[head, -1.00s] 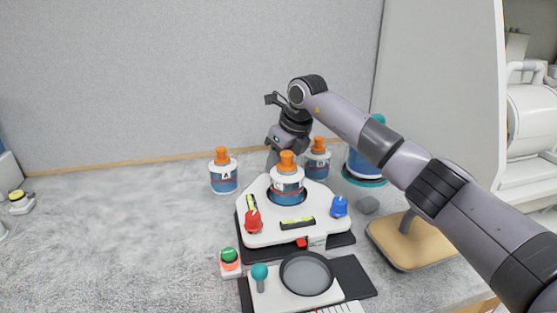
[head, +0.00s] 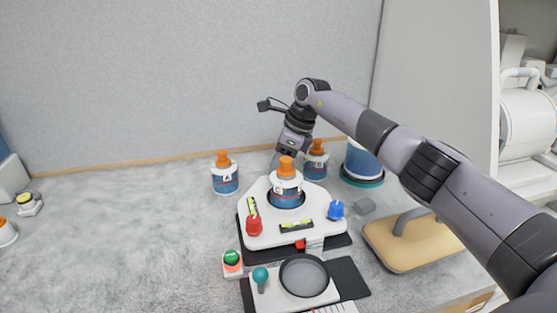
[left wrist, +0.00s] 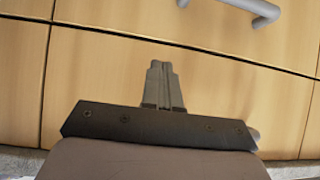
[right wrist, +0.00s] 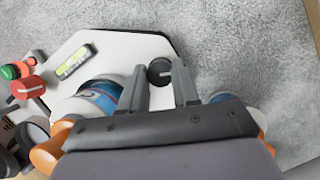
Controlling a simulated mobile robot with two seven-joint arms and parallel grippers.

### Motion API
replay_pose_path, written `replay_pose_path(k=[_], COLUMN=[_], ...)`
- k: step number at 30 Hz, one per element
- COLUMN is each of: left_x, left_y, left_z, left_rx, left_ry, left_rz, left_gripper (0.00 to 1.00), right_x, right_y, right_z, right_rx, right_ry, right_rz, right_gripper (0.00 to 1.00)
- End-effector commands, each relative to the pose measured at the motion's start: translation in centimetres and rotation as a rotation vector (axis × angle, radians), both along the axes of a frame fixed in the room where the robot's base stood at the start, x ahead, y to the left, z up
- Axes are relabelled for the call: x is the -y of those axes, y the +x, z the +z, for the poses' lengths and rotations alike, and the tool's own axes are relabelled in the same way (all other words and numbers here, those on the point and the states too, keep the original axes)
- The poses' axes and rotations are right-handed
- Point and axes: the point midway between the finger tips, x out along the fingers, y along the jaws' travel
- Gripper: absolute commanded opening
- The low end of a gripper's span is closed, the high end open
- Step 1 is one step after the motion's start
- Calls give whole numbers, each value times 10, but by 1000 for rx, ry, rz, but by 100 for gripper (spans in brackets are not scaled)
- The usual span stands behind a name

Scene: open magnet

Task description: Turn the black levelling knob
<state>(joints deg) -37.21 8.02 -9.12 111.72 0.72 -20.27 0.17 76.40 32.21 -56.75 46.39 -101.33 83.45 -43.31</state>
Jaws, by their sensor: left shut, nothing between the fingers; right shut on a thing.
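The black levelling knob (right wrist: 160,70) sits at the far corner of the white levelling plate (right wrist: 132,52) in the right wrist view. In the head view it is hidden behind the bottle on the plate. My right gripper (right wrist: 164,72) has its fingers on either side of the knob and is shut on it. In the head view this gripper (head: 277,160) points down behind the plate (head: 262,232). My left gripper (left wrist: 160,66) is shut and empty, in front of wooden cabinet fronts.
An orange-capped bottle (head: 286,187) stands on the plate, with bottles A (head: 224,178) and B (head: 316,164) close by. The plate also bears a red knob (head: 254,226), a blue knob (head: 336,210) and spirit levels (head: 296,226).

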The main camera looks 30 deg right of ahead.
Motion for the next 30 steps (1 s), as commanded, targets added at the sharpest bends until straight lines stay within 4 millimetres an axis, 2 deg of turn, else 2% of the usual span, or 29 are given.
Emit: replay_pose_path(k=[16, 17, 18, 19, 27, 30], left_x=[0, 0, 0, 0, 0, 0], left_y=[0, 0, 0, 0, 0, 0], left_z=[1, 1, 1, 1, 1, 0], left_rx=[0, 0, 0, 0, 0, 0], left_ry=[0, 0, 0, 0, 0, 0], left_rz=[0, 0, 0, 0, 0, 0], left_gripper=[0, 0, 0, 0, 0, 0], right_x=[0, 0, 0, 0, 0, 2], right_y=[1, 1, 1, 1, 0, -1], right_z=[1, 1, 1, 1, 1, 7], right_rx=[2, 3, 2, 2, 2, 4], right_ry=[0, 0, 0, 0, 0, 0], right_rz=[31, 31, 31, 31, 30, 29], right_gripper=[0, 40, 53, 56, 56, 56])
